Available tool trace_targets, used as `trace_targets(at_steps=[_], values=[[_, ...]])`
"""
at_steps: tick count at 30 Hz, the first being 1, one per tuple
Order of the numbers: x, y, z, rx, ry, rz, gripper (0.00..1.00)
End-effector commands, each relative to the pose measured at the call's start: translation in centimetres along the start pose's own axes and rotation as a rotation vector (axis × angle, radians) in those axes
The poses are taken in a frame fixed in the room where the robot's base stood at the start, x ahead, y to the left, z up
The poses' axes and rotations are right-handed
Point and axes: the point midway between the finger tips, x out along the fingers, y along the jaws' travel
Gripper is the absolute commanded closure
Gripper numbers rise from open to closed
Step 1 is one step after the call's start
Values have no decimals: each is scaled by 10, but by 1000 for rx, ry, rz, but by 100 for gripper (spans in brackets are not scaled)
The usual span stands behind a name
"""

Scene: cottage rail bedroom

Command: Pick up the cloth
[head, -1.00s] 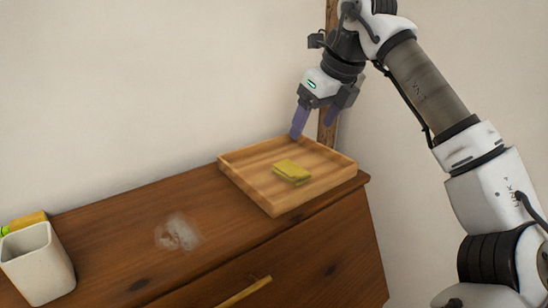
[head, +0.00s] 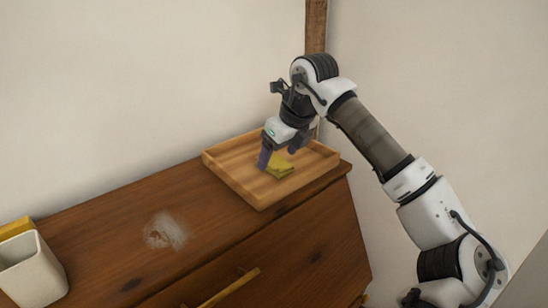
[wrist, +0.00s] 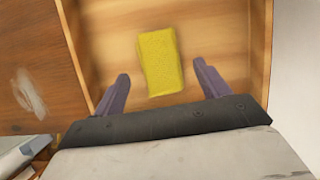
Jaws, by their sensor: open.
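The yellow folded cloth (head: 279,167) lies flat in the wooden tray (head: 229,178) on the dresser top. My gripper (head: 278,160) is over the tray, its purple fingers pointing down, with one finger partly in front of the cloth. In the wrist view the cloth (wrist: 159,62) lies ahead of and between the two spread fingertips, with nothing between them. My gripper (wrist: 160,83) is open and does not appear to touch the cloth. The exact height of the fingers above the tray floor is hard to tell.
The tray's raised rim surrounds the cloth, and the wall stands close behind it. A whitish smudge (head: 165,231) marks the brown dresser top (head: 110,236). A white cup (head: 32,270) stands at the far left with a yellow item (head: 15,228) behind it. The dresser top between is clear.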

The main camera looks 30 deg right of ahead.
Motion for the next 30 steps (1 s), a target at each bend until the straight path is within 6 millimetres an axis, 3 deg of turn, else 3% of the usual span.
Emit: trace_targets(at_steps=[6,13,24,30], values=[[20,0,0,1,0,0,25],[22,0,0,1,0,-1,27],[22,0,0,1,0,-1,74],[21,0,0,1,0,-1,74]])
